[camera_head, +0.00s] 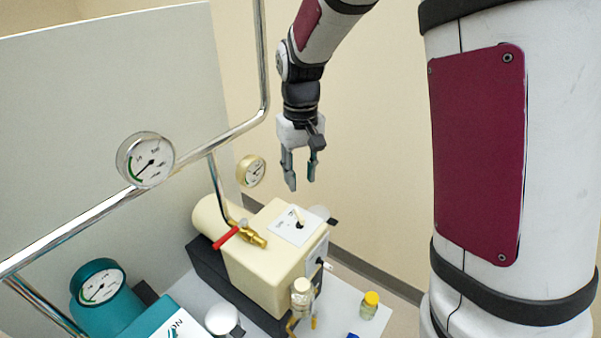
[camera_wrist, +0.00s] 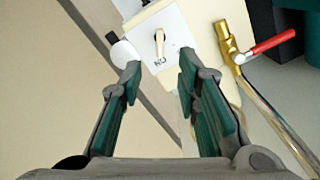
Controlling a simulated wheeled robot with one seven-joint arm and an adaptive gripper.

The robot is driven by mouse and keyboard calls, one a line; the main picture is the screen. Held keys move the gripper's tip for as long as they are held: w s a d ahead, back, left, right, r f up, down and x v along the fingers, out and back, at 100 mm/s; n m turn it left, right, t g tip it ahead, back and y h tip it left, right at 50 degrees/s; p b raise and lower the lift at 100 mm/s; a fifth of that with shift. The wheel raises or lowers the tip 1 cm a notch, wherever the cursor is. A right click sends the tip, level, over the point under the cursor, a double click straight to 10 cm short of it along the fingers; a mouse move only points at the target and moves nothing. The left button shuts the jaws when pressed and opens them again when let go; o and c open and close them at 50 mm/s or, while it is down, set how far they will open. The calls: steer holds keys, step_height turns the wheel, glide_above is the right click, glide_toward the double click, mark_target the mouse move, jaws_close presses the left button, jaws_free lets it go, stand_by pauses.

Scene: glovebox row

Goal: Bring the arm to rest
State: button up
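My gripper (camera_head: 301,183) points downward in the head view, above and behind the cream-coloured machine (camera_head: 262,262). Its two fingers are apart with nothing between them. In the wrist view my gripper (camera_wrist: 153,90) also shows its two teal-lined fingers spread wide. Beyond the fingertips is the machine's white switch plate (camera_wrist: 172,48) with a small cream lever (camera_wrist: 159,42). The same switch plate shows in the head view (camera_head: 291,232). The gripper is clear of the machine and touches nothing that I can see.
A brass valve with a red handle (camera_head: 227,236) sits beside the machine. Metal pipes with a round gauge (camera_head: 145,160) run on the left. A teal machine (camera_head: 112,300) stands at lower left. A yellow-capped vial (camera_head: 369,304) stands at the front. The space around the gripper is free.

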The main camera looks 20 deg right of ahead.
steer(key=s+r+t, duration=0.2)
steer(key=s+r, duration=0.4)
steer(key=s, duration=0.5)
steer(key=s+r+t, duration=0.3)
steer(key=s+r, duration=0.4)
steer(key=s, duration=0.5)
steer(key=shift+r+m, duration=0.3)
stand_by(1.3)
